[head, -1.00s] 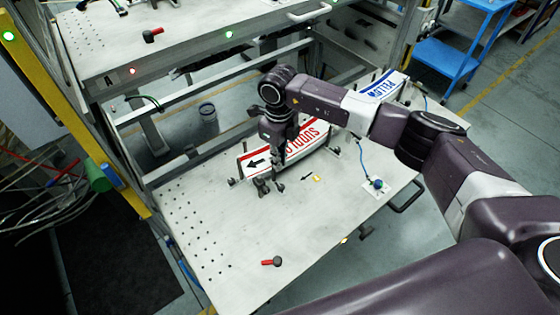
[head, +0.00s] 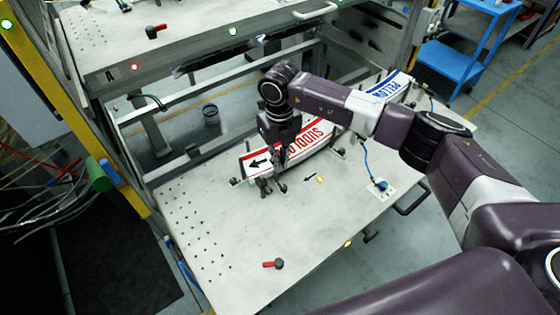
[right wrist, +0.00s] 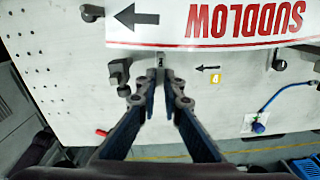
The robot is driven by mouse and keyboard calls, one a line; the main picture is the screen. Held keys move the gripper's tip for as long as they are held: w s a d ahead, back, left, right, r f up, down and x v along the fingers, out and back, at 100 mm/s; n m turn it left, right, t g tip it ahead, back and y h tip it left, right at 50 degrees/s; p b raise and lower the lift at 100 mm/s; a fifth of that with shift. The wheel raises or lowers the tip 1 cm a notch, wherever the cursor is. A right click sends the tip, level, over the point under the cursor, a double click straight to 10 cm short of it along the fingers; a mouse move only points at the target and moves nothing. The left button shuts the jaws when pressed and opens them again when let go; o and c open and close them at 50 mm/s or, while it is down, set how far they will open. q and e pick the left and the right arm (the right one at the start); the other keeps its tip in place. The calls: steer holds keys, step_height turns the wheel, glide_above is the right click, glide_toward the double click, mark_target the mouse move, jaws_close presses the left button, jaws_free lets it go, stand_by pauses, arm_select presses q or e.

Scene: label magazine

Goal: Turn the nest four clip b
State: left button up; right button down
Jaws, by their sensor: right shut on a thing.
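The SUDDLOW label plate (head: 312,146), white with red letters and a black arrow, lies on the pale perforated table (head: 215,262). It also shows in the right wrist view (right wrist: 172,22). My right gripper (right wrist: 161,80) points down at the plate's near edge, its fingers shut on a small grey clip (right wrist: 161,62). In the head view the right gripper (head: 281,166) partly hides the plate. A dark clip (right wrist: 120,76) stands left of the fingers, another (right wrist: 279,63) to the right. A yellow tag with a 4 (right wrist: 215,78) lies right of the fingertips. My left gripper is out of view.
A blue-lettered plate (head: 388,88) lies farther back right. A blue cable runs to a small fitting (head: 381,185) on the right. A red-handled part (head: 273,264) lies near the front edge. An upper shelf (head: 190,40) stands behind.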

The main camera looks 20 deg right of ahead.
steer(key=c, duration=2.1)
jaws_free()
step_height(320, 180, up, 12)
steer(key=shift+r, duration=0.1)
